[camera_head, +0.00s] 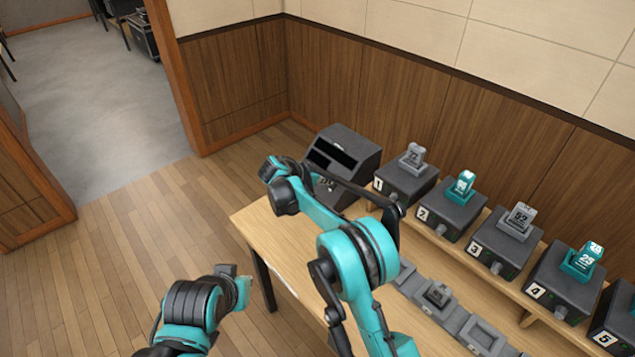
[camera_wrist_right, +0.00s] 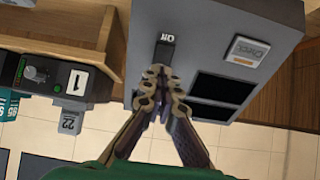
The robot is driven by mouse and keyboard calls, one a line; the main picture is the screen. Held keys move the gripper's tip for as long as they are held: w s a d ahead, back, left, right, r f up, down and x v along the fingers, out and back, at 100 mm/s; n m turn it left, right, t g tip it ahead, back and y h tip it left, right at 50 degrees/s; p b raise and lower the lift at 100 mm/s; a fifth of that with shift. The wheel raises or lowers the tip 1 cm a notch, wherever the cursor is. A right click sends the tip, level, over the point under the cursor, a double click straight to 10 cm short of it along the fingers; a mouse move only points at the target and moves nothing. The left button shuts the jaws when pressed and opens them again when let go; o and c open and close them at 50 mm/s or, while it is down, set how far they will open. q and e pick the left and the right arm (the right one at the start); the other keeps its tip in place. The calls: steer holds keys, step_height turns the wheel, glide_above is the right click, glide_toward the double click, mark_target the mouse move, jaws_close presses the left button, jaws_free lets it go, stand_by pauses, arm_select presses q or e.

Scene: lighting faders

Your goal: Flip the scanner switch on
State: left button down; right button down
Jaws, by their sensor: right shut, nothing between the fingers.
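The scanner is a dark grey box (camera_head: 345,150) with black slots at the table's far left corner. In the right wrist view its grey face (camera_wrist_right: 215,25) fills the upper middle. A small black switch (camera_wrist_right: 164,53) marked "Off" is on that face. My right gripper (camera_wrist_right: 160,72) is shut and empty, its fingertips right at the switch; I cannot tell whether they touch it. In the head view my right arm reaches to the scanner's front and hides part of it. My left gripper (camera_head: 242,288) is low, left of the table, away from the scanner; its fingers are unclear.
Numbered black boxes (camera_head: 404,184) with grey or teal tagged blocks stand on a raised wooden shelf along the wall. A row of grey trays (camera_head: 484,336) lies on the wooden table (camera_head: 262,228) in front of them. Open floor lies to the left.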

steer(key=shift+x, duration=0.8)
steer(key=shift+w+d+f, duration=0.1)
steer(key=shift+w+d, duration=0.05)
steer(key=shift+d, duration=0.1)
steer(key=shift+w+r+p, duration=0.1)
steer(key=shift+r+p, duration=0.35)
steer(key=shift+r, duration=0.3)
steer(key=shift+r, duration=0.1)
